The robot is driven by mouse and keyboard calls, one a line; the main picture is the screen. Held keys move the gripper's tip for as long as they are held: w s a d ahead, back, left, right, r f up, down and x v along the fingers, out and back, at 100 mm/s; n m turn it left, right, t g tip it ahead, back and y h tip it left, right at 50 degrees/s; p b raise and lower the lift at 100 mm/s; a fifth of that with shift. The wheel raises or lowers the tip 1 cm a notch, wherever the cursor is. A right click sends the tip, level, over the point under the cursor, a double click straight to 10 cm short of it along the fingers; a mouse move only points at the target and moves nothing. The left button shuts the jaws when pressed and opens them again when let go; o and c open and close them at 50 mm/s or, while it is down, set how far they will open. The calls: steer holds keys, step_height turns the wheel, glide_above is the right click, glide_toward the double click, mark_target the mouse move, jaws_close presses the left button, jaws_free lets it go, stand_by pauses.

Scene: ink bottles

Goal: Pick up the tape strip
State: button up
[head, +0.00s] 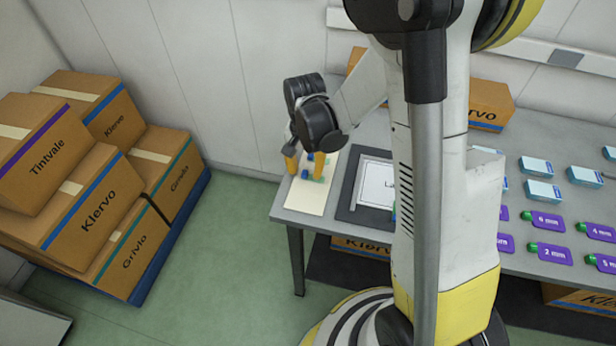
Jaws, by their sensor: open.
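My gripper (305,164) is open, with its two yellow fingertips pointing down over a cream sheet (303,203) at the left end of the grey table. Small blue and green things (306,174) show on the sheet, below and between the fingertips. They are too small and partly covered to tell what each one is. I cannot make out a tape strip for certain in the head view. I cannot tell whether the fingertips touch anything.
A dark-framed white panel (375,183) lies right of the sheet, partly behind my arm. Purple tags (549,253) with green ends and light blue-and-white boxes (543,191) fill the table's right side. Stacked cartons (92,207) stand at left on a blue pallet. Green floor lies between.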

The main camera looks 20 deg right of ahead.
steer(key=c, duration=0.8)
steer(key=shift+r, duration=0.1)
steer(key=shift+c, duration=0.2)
